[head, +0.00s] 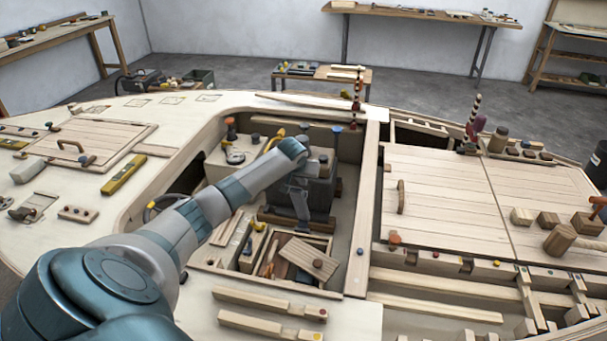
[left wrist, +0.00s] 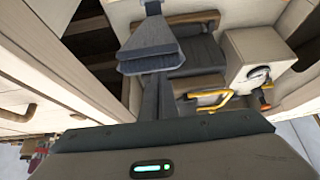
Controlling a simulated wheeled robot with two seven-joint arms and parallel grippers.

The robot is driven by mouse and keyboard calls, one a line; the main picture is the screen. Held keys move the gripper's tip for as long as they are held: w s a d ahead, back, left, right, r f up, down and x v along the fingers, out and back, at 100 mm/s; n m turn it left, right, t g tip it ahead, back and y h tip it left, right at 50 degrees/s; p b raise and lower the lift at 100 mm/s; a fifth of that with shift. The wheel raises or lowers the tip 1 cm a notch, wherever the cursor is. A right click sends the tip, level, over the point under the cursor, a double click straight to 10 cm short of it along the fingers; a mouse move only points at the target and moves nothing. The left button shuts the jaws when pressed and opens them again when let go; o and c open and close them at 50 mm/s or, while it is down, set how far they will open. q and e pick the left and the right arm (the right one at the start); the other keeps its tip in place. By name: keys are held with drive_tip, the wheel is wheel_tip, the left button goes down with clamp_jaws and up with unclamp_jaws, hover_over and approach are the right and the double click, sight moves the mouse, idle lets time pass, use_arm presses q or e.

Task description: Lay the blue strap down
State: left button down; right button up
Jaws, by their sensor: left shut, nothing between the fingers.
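My left gripper (head: 301,212) reaches down into the open cockpit well, in front of a dark grey box (head: 322,200). Its fingers are shut and I see nothing held in them. In the left wrist view the gripper (left wrist: 151,62) hangs over or close to the dark box (left wrist: 203,58); I cannot tell whether they touch. I cannot make out a blue strap clearly in either view; the arm and gripper hide part of the box. My right gripper is not in view.
A white box with a round gauge (head: 236,156) stands left of the dark box. A wooden tray (head: 247,262) with loose pieces lies in front. The well's right wall (head: 367,200) is close by. Hatch boards (head: 440,190) lie to the right.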

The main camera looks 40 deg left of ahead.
use_arm(q)
drive_tip(key=shift+s+d+f+p, duration=0.2)
drive_tip(key=shift+s+d+p, duration=0.25)
drive_tip(key=shift+s, duration=0.4)
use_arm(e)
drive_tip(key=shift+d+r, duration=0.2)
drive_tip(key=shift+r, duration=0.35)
use_arm(q)
drive_tip(key=shift+s+d, duration=0.1)
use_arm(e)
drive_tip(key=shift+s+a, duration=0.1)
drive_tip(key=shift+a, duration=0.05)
use_arm(q)
drive_tip(key=shift+s, duration=0.1)
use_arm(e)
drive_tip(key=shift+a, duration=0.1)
